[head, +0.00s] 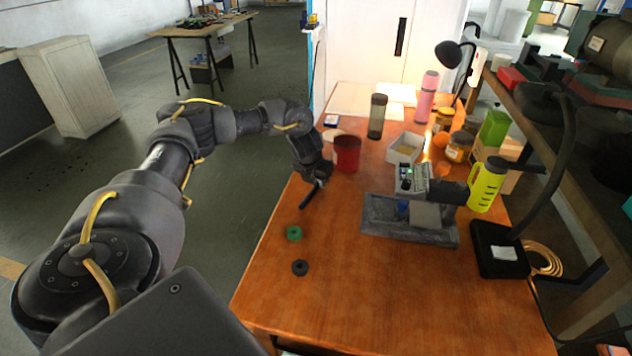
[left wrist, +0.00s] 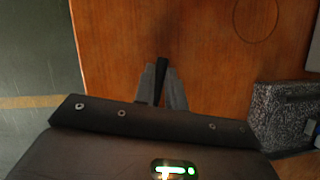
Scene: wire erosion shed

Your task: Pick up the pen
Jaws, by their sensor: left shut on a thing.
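The pen (head: 308,199) is a thin dark stick at the left side of the wooden table, seen tilted in the head view. My left gripper (head: 319,181) is shut on it by one end, with the other end pointing toward the near left. In the left wrist view the dark pen (left wrist: 161,70) stands out between the two grey fingers of my left gripper (left wrist: 162,88). I cannot tell whether the pen's free end touches the table. My right gripper is not in view.
A red cup (head: 346,155) stands close behind the left gripper. A green ring (head: 293,233) and a black ring (head: 300,268) lie nearer on the table (head: 370,300). A grey stone slab (head: 385,232) with a device is to the right. The table's front is clear.

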